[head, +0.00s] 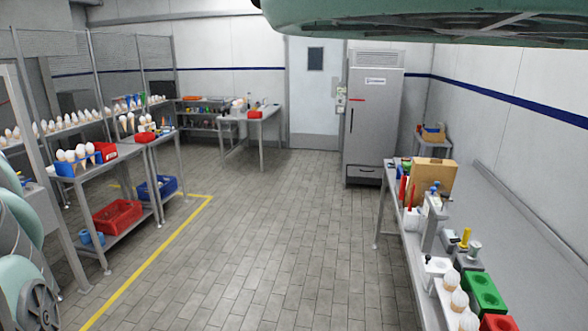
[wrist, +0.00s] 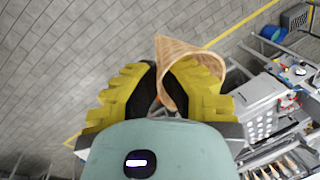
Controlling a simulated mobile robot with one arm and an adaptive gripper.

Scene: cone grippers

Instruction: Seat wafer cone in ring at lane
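In the wrist view, my gripper (wrist: 162,84) has its two yellow ribbed fingers closed on a tan wafer cone (wrist: 180,56). The cone lies tilted between the fingers, with a narrow part toward the top left and its wide rounded end to the right. The right finger hides part of it. My gripper and this cone do not show in the head view. I cannot make out the ring for the cone in either view.
White-topped cones (head: 78,154) stand in holders on the left shelving (head: 122,152). The right bench (head: 395,240) holds green and red blocks, white swirled pieces (head: 459,300) and a cardboard box (head: 434,175). A steel cabinet (head: 373,115) stands at the back. The middle floor (head: 270,220) is clear.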

